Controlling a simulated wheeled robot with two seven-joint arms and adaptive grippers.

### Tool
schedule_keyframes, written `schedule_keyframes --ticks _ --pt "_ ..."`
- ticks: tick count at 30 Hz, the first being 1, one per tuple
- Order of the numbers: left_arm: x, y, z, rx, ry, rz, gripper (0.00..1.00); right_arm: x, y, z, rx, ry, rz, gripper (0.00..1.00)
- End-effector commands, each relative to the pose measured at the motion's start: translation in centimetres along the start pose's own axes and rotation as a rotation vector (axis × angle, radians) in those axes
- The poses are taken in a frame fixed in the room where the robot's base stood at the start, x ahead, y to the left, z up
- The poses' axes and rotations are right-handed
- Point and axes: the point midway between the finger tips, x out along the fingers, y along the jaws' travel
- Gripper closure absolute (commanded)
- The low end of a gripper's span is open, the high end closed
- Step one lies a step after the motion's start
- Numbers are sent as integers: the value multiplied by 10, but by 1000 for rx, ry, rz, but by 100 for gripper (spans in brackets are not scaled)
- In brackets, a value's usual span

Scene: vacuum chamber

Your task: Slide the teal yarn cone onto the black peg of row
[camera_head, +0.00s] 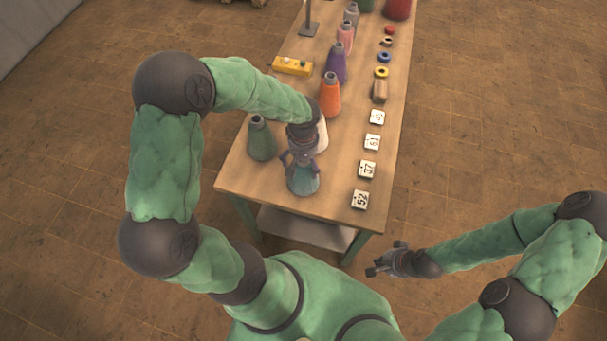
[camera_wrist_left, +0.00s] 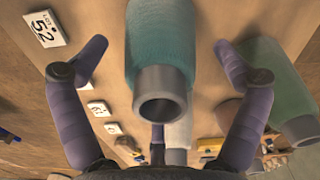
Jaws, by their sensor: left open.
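The teal yarn cone (camera_head: 303,182) stands upright near the table's front edge. In the left wrist view the teal yarn cone (camera_wrist_left: 162,45) points its grey hollow tip toward the camera. My left gripper (camera_head: 299,157) is over its top, with the fingers spread on either side of it; in the wrist view both fingers (camera_wrist_left: 160,75) are apart from the cone. My right gripper (camera_head: 383,258) is off the table's front right corner, empty, with its fingers apart. I cannot make out a black peg in either view.
A darker green cone (camera_head: 261,141) stands close on the left, a white cone (camera_head: 323,135) just behind my left gripper. Orange (camera_head: 330,97) and purple (camera_head: 336,65) cones stand further back. Number cards (camera_head: 360,200) and tape rolls (camera_head: 382,72) line the right side. A yellow block (camera_head: 292,66) lies back left.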

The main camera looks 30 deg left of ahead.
Motion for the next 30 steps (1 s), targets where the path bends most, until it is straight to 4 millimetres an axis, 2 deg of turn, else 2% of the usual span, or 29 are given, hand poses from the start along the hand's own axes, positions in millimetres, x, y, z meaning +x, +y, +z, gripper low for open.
schedule_keyframes --ticks 5,6,15,25,30 --pt "0 0 -1 0 2 1 3 0 0 0 0 0 0 100" --pt "0 0 -1 0 2 1 6 0 0 0 0 0 0 100" --pt "0 0 0 0 1 0 90 0 0 0 0 0 0 100" --pt "-3 0 0 0 1 0 91 -1 0 0 0 0 0 100" --pt "-18 0 -1 -1 4 2 91 -4 -1 0 0 0 0 100"
